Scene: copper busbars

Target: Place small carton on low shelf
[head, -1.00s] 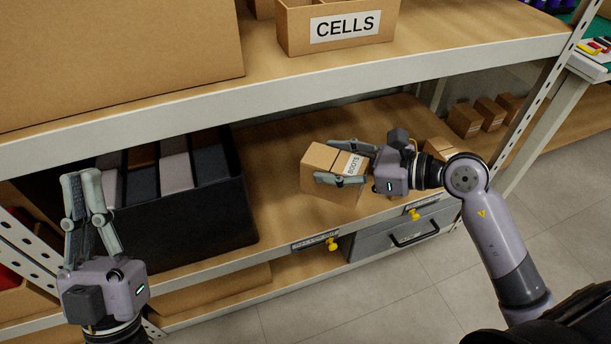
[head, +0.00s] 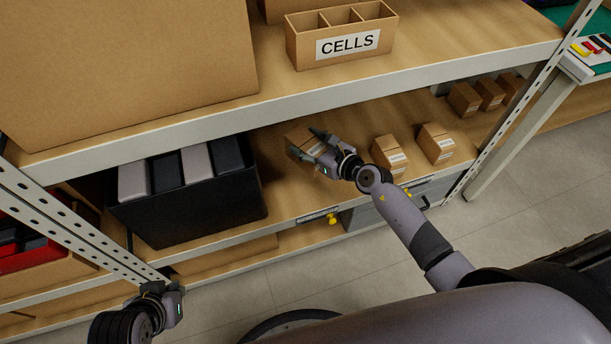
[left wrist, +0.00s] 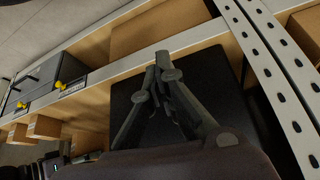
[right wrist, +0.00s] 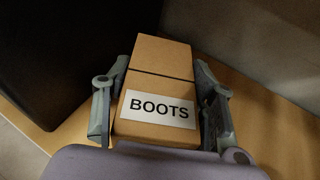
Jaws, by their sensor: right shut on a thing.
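The small carton (head: 300,143), brown with a white BOOTS label, is at the low shelf (head: 285,200), toward its back and just right of the black bin. My right gripper (head: 312,148) has its fingers on both sides of the carton. In the right wrist view the carton (right wrist: 155,88) sits between the two fingers with its label facing me. I cannot tell whether its underside touches the shelf. My left gripper (left wrist: 163,72) is shut and empty, in front of the black bin (left wrist: 200,75); its fingers are hidden in the head view.
Two small cartons (head: 390,155) (head: 435,143) stand on the low shelf to the right. Above is an upper shelf edge (head: 330,97) with a CELLS box (head: 345,40) and a large carton (head: 120,70). A perforated upright (head: 75,220) stands near my left arm.

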